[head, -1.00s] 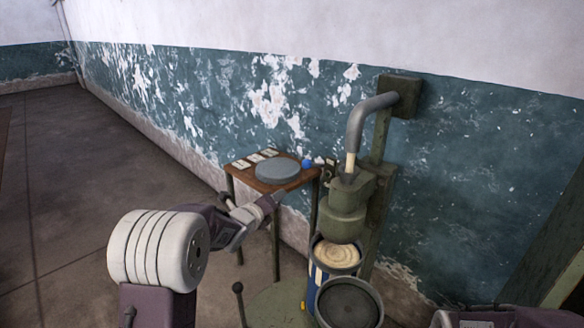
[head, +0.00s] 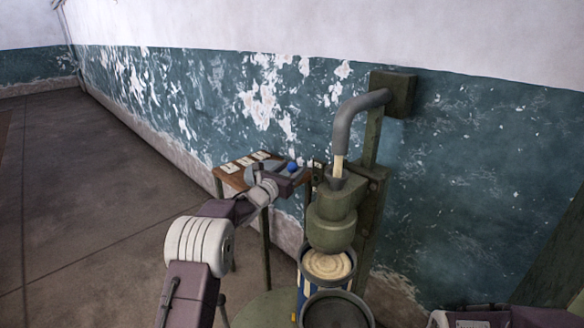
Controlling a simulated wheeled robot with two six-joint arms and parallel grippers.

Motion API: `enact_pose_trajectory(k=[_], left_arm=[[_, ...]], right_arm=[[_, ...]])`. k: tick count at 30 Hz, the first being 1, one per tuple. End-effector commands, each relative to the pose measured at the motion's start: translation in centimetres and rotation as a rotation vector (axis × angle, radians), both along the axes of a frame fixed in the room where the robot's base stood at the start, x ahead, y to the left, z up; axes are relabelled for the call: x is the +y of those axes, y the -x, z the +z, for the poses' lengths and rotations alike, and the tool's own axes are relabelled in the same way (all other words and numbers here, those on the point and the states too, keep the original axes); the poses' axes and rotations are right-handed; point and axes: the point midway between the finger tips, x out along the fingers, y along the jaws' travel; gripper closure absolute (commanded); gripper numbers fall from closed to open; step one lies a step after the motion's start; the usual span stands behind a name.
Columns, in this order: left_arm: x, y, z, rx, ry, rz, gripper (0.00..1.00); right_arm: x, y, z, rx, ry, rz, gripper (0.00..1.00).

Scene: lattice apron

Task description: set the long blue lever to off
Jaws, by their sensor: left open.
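A blue rounded knob (head: 293,167), the only blue lever-like part I can make out, shows beside the small panel (head: 318,168) on the green machine. Its shaft and setting are too small or hidden to tell. My left gripper (head: 290,172) is open and reaches over the small table, with its fingers around or just in front of the blue knob. I cannot tell whether they touch it. My right gripper is out of view; only part of my right arm shows at the lower right.
A small wooden table (head: 228,177) holds white cards (head: 245,161) and a grey disc, mostly hidden by my left gripper. The green machine (head: 332,222) has a grey bent pipe (head: 347,125) above and a drum with pale contents (head: 327,264) below. Open floor lies left.

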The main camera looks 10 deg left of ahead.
Motion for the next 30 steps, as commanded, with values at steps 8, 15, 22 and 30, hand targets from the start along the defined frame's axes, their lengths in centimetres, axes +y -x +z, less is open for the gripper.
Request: enact_pose_trajectory(k=[8,15,22,30], left_arm=[[-0.16,-0.47,-0.07,0.001,0.0,0.001,0.45],[-0.15,-0.44,-0.05,0.001,0.001,0.001,0.98],[-0.15,-0.43,-0.04,0.001,0.001,0.001,1.0],[-0.15,-0.43,-0.03,0.0,0.001,0.001,1.0]], right_arm=[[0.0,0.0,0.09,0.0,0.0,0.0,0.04],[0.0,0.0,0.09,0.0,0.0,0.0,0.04],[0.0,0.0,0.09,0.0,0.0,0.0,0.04],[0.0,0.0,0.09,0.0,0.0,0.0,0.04]])
